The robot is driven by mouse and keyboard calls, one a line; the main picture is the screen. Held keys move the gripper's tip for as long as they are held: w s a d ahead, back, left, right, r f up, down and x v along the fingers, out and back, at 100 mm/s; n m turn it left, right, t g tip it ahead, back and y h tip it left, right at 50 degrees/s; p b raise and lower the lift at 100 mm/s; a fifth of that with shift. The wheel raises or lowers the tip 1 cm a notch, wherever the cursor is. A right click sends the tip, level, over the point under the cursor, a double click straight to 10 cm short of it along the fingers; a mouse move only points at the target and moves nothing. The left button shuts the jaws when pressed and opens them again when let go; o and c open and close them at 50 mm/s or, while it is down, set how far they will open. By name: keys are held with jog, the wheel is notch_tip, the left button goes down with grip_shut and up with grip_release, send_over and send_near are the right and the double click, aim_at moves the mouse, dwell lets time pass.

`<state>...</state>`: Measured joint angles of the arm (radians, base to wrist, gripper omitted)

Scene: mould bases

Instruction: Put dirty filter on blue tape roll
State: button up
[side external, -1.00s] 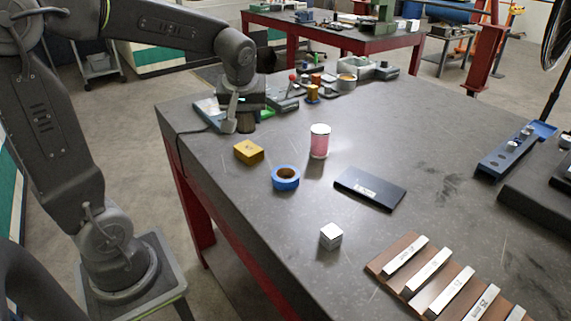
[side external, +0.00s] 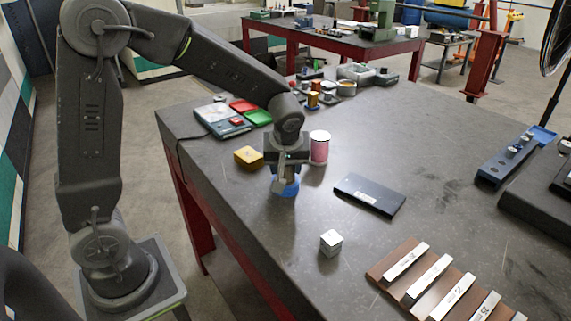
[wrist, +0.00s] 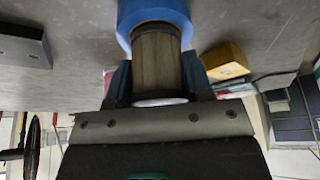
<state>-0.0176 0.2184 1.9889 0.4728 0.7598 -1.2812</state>
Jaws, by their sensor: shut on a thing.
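The blue tape roll (side external: 288,190) lies flat on the grey table, partly hidden by my gripper in the side view. In the wrist view the roll (wrist: 128,14) shows at the top edge. My gripper (wrist: 158,75) is shut on the dirty filter (wrist: 158,55), a brownish-grey cylinder with a pale end, with one finger on each side. The filter's far end overlaps the roll in the wrist view. I cannot tell whether they touch. In the side view my gripper (side external: 285,178) points down at the roll and the filter is mostly hidden.
A yellow block (side external: 248,157) is left of the roll and a pink cylinder (side external: 319,148) stands close behind right. A dark flat box (side external: 369,194) and a small metal cube (side external: 331,243) lie to the right. Red (side external: 243,105) and green (side external: 258,117) trays are behind.

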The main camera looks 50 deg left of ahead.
jog(key=shift+f, duration=0.1)
jog(key=o, duration=0.9)
jog(key=v, duration=1.1)
jog(key=s+d+m+t+h, duration=0.1)
jog(key=s+m, duration=0.2)
jog(key=s, duration=0.2)
jog(key=s+d+m+t+h, duration=0.1)
jog(key=s+m, duration=0.3)
jog(key=s, duration=0.2)
jog(key=s+d+r+m+t+h, duration=0.1)
jog(key=s+m, duration=0.3)
jog(key=s, duration=0.2)
jog(key=shift+d+h, duration=0.15)
jog(key=shift+h, duration=0.15)
